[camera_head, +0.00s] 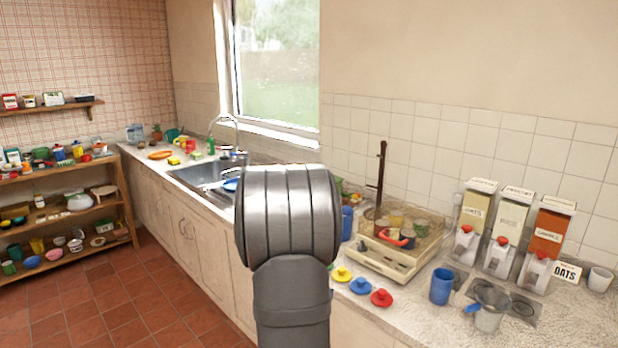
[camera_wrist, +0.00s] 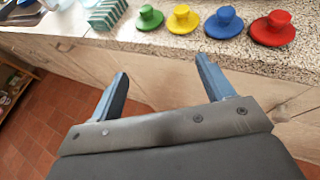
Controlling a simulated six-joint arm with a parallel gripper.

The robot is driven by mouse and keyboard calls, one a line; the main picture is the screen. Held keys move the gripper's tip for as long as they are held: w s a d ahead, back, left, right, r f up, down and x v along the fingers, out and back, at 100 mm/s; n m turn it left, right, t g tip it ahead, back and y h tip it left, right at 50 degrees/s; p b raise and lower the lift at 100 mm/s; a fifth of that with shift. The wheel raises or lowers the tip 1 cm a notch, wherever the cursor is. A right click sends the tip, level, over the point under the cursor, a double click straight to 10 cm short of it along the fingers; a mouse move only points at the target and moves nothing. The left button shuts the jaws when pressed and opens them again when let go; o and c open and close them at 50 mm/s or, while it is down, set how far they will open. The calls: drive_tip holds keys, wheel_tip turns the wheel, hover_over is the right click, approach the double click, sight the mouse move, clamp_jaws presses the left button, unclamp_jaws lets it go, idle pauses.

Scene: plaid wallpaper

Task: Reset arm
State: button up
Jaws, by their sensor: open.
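My gripper (camera_wrist: 161,66) is open in the wrist view, its two fingers spread wide with nothing between them. It hangs in front of the counter edge, over the cabinet front and floor. In the head view my arm fills the middle and the gripper itself is hidden. Beyond the fingers, four hat-shaped lids stand in a row on the speckled counter (camera_wrist: 190,44): green (camera_wrist: 150,18), yellow (camera_wrist: 184,19), blue (camera_wrist: 224,22) and red (camera_wrist: 272,28). The fingers are apart from them all.
A beige tray-like appliance (camera_head: 385,258), a blue cup (camera_head: 441,286), a strainer (camera_head: 490,297) and three dispensers (camera_head: 510,225) stand right of my arm. The sink (camera_head: 198,178) is at left. A shelf unit (camera_head: 65,213) stands far left; the tiled floor (camera_head: 110,300) before it is clear.

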drive_tip(key=d, duration=0.8)
drive_tip(key=shift+d+r+m+h, duration=0.35)
drive_tip(key=shift+m+h, duration=0.05)
